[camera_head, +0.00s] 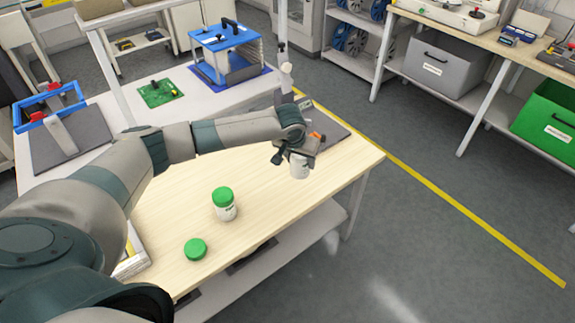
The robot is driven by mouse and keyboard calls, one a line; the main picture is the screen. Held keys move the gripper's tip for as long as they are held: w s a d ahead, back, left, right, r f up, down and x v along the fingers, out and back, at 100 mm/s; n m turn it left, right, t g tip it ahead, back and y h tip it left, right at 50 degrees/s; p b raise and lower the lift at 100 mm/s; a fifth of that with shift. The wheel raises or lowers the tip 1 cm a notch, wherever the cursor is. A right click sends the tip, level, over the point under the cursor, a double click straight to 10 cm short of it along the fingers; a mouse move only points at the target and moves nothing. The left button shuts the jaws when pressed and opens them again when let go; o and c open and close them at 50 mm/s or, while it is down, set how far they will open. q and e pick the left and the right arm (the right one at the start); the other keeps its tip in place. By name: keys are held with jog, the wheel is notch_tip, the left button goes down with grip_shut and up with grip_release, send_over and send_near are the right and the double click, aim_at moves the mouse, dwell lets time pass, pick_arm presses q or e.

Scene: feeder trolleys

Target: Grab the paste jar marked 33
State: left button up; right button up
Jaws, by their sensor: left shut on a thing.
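My left gripper (291,152) is at the far right part of the wooden table (290,215). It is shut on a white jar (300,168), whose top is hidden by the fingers. I cannot read a number on this jar, and I cannot tell whether it touches the table. A second white jar (225,212) with a green lid stands upright in the middle of the table, with dark marks too small to read. Another green lid (195,249) shows nearer to me; its label is not visible. My right gripper is not in view.
A dark flat tray (335,128) lies at the table's far right edge, behind the gripper. A white bench at the back holds a blue-framed fixture (225,50) and a green board (160,92). The wood between the jars and the right edge is clear.

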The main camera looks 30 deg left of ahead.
pick_arm(q)
jog(key=shift+w+d+r, duration=0.1)
jog(key=shift+d+r, duration=0.35)
jog(key=shift+d, duration=0.25)
